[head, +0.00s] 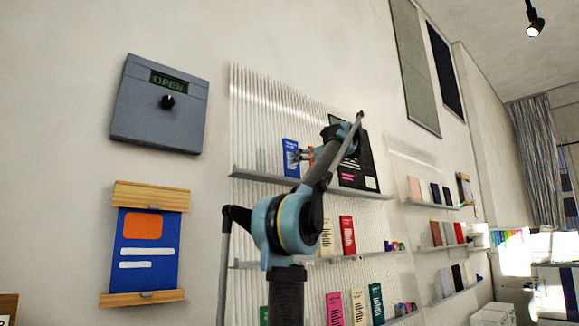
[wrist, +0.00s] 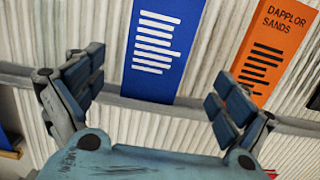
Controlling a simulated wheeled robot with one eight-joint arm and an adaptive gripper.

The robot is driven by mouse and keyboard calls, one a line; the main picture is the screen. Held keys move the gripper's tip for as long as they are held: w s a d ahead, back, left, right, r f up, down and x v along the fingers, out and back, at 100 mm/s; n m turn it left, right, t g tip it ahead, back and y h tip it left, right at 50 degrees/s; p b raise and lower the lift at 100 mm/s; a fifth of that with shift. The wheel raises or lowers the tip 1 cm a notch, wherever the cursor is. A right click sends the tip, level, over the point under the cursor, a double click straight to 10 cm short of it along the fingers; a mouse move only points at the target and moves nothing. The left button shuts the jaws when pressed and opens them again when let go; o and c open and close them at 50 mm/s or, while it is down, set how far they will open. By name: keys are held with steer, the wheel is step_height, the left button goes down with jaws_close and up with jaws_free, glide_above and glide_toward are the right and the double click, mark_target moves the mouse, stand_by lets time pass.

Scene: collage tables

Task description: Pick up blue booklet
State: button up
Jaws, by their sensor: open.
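The blue booklet (head: 291,157) stands upright on the top ledge of the ribbed wall panel. In the wrist view the blue booklet (wrist: 163,45) shows white text lines, and its lower edge meets the grey ledge. In the wrist view my gripper (wrist: 155,82) is open, with one finger left and the other right of the booklet's lower part. Nothing is between the fingers in contact; the booklet's top is out of the wrist view.
An orange booklet (wrist: 274,45) reading "DAPPLOR SANDS" stands just right of the blue one, close to my right finger. The grey ledge (wrist: 190,108) runs below both. A dark poster-like item (head: 365,165) stands further right. Lower ledges hold more booklets, such as a red one (head: 347,235).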

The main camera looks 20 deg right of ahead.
steer(key=shift+f+x, duration=0.1)
steer(key=shift+x, duration=2)
steer(key=shift+f+x, duration=0.15)
steer(key=shift+x, duration=1.95)
steer(key=shift+s+a, duration=0.1)
steer(key=c, duration=1.2)
